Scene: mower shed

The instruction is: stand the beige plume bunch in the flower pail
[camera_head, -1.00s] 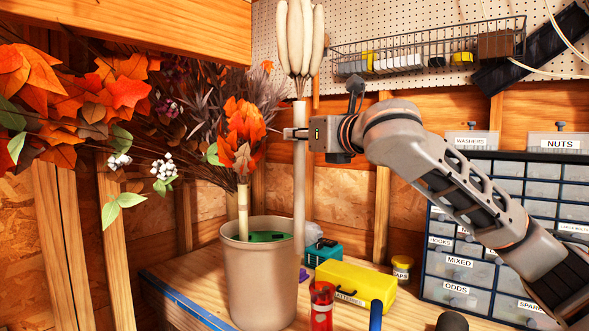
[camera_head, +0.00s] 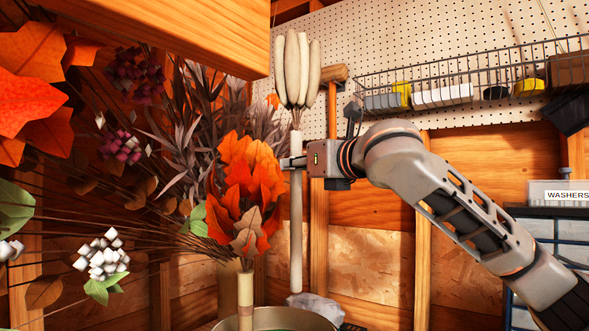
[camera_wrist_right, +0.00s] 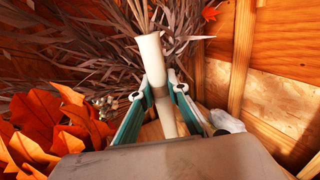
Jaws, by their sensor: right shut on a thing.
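The beige plume bunch (camera_head: 297,68) has several pale, upright plumes on a long cream stem. My right gripper (camera_head: 290,163) is shut on the upper part of this stem and holds the bunch upright. In the right wrist view, the two teal-lined fingers (camera_wrist_right: 158,93) close on the pale stem from both sides. The flower pail (camera_head: 310,316) shows only its rim and some inner wall at the bottom edge of the head view. The stem's lower end shows just above the rim, over the pail's right part in the picture. My left gripper is not in view.
An orange leaf bunch (camera_head: 245,185) with a pale stem stands in the pail, close left of the plume stem. Dark foliage and more autumn leaves (camera_head: 35,90) fill the left. A wooden beam (camera_head: 150,38) crosses the upper left. A wire basket (camera_head: 440,88) hangs on the pegboard.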

